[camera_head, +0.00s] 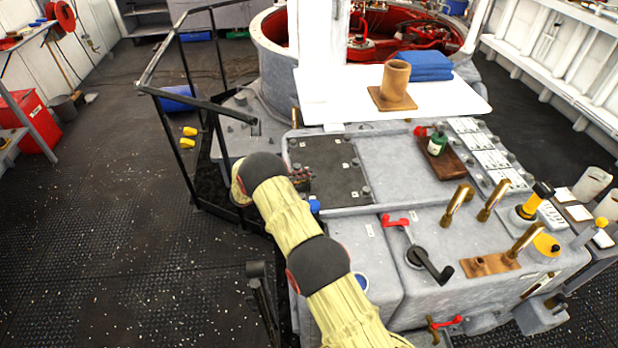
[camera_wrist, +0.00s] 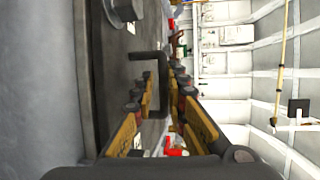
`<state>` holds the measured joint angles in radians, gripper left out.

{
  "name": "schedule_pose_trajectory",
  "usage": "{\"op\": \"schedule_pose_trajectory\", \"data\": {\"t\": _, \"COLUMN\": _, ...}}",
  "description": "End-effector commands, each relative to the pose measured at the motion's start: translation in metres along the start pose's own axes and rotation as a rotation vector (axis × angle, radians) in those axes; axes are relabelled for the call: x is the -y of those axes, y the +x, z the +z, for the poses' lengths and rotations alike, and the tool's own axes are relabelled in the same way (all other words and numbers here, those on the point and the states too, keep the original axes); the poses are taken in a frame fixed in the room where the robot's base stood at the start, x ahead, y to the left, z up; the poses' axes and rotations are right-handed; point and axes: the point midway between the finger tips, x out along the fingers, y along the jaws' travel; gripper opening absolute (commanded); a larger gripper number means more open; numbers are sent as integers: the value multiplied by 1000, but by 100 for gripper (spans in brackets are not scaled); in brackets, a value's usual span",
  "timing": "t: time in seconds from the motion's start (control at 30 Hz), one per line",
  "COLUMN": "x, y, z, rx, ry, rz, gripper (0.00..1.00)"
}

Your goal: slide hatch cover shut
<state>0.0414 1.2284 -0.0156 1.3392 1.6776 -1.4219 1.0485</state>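The hatch cover (camera_head: 330,170) looks to be the dark flat panel with bolts along its edges, set in the top of the grey console. My gripper (camera_head: 302,178) is at the panel's left edge in the head view, small and partly hidden by my arm. In the wrist view my gripper (camera_wrist: 160,90) has its two orange-brown fingers spread apart. A dark bent handle (camera_wrist: 150,57) stands up from the dark surface between or just beyond the fingertips. I cannot tell whether the fingers touch it.
A white board (camera_head: 450,100) above the console holds a brown cup (camera_head: 396,78) and a folded blue cloth (camera_head: 425,65). A green bottle (camera_head: 437,142) stands on a wooden tray right of the panel. A black railing (camera_head: 185,85) is at left. The left floor is largely open.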

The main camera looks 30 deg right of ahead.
Motion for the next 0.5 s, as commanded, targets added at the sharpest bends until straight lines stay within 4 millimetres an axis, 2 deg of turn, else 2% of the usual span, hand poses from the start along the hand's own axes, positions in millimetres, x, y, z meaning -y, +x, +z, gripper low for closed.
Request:
{"op": "schedule_pose_trajectory", "data": {"t": 0.2, "x": 1, "y": 1, "z": 0, "rx": -2, "ry": 1, "rz": -1, "gripper": 27}}
{"op": "schedule_pose_trajectory", "data": {"t": 0.5, "x": 1, "y": 0, "z": 0, "rx": -3, "ry": 2, "rz": -2, "gripper": 27}}
